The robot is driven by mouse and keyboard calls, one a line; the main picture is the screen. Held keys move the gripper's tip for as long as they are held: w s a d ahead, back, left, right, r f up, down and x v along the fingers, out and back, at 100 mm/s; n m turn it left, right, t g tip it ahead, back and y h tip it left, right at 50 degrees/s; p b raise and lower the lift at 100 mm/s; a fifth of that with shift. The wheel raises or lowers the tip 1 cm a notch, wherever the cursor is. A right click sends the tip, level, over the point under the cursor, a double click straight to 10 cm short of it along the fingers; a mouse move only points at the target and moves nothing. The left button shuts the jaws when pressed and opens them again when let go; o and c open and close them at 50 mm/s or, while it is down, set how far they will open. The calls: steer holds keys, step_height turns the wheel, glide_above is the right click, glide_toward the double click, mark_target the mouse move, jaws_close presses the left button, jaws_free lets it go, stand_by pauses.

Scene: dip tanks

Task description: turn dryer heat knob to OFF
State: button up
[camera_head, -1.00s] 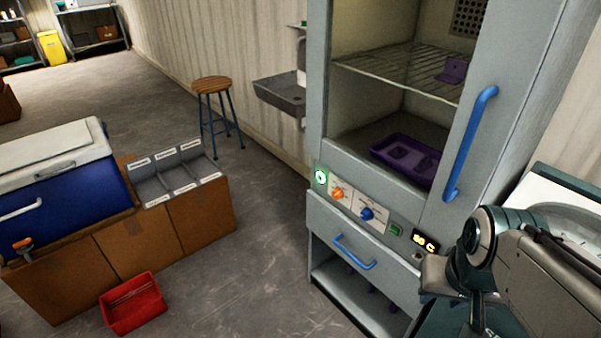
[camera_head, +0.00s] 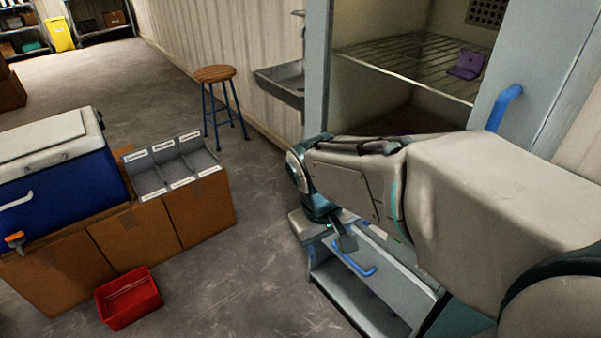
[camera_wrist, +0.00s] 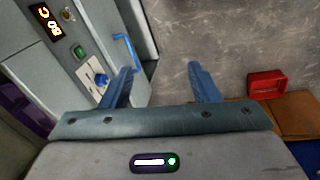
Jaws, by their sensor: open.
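The dryer (camera_head: 318,60) is the tall grey cabinet; its control panel is hidden behind my arm in the head view. In the wrist view the white panel (camera_wrist: 92,72) shows at the left, with a blue knob (camera_wrist: 102,80) beside my left-hand finger. The orange knob is hidden in both current views, and I cannot read the labels to tell which knob is heat. My gripper (camera_wrist: 160,66) is open and empty, its fingers apart, in front of the dryer front. The display (camera_wrist: 45,20) glows and a green button (camera_wrist: 79,51) sits near it.
A drawer with a blue handle (camera_head: 354,258) is below the panel; the handle also shows in the wrist view (camera_wrist: 127,50). A blue door handle (camera_head: 506,104) is at the right.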

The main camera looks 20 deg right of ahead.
steer(key=w+d+f+n+g+h+b, duration=0.1)
steer(key=w+d+f+n+h+b, duration=0.15)
steer(key=w+f+n+h, duration=0.3)
steer(key=w+d+f+n+g+h+b, duration=0.1)
steer(key=w+d+f+n+h+b, duration=0.2)
steer(key=w+f, duration=0.4)
steer(key=w+a+f+n+t+h+b, duration=0.35)
steer(key=w+f+n+t+h, duration=0.5)
steer(key=w, duration=0.65)
steer(key=w+d+f+g+y+p, duration=0.1)
steer(key=w+d, duration=0.3)
steer(key=d, duration=0.9)
steer(key=shift+f+g+y, duration=0.4)
steer(key=shift+f+g, duration=0.05)
steer(key=c, duration=1)
